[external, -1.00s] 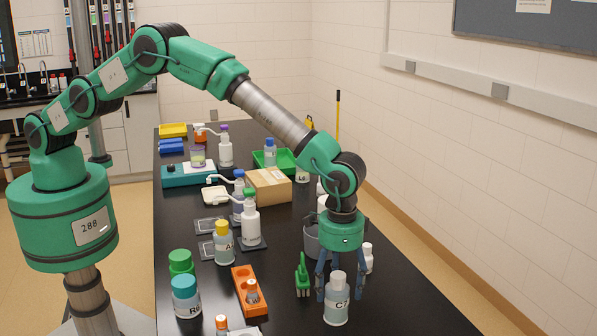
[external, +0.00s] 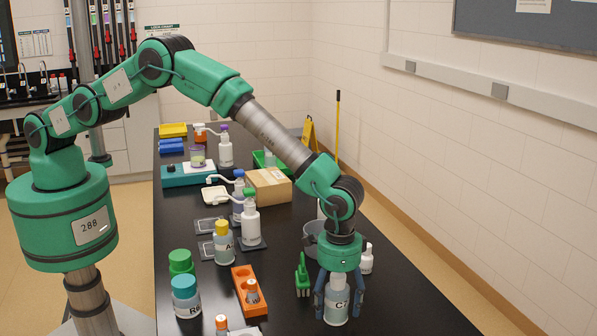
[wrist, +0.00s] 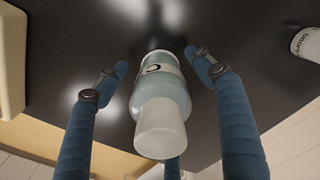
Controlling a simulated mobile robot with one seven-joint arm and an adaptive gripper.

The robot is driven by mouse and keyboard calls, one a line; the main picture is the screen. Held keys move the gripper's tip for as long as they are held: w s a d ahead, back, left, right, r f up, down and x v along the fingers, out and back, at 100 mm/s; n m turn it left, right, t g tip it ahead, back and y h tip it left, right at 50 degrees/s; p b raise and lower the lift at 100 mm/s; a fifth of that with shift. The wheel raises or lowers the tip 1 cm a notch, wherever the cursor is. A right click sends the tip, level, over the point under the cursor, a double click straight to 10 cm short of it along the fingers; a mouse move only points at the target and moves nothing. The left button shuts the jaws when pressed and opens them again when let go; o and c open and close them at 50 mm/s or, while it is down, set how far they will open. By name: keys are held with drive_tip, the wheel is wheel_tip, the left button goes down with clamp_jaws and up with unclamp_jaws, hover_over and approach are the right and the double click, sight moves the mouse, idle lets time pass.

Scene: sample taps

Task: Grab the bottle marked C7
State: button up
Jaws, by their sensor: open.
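The bottle marked C7 (external: 336,303) stands upright near the front right of the black bench. It has a pale body, a white label and a white cap. In the wrist view the bottle (wrist: 160,102) lies between the blue fingers, cap towards the camera. My gripper (external: 338,308) is open, coming down from above with its fingers around the bottle. In the wrist view my gripper (wrist: 160,65) shows gaps between its fingers and the bottle on both sides.
Bottle R6 (external: 186,297) is farther left. The bench to the right is clear.

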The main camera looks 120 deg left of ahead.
sight(339, 275)
drive_tip(key=shift+c, duration=0.5)
drive_tip(key=c, duration=1.4)
drive_tip(key=shift+o, duration=0.2)
drive_tip(key=shift+r, duration=0.15)
drive_tip(key=shift+r, duration=4.95)
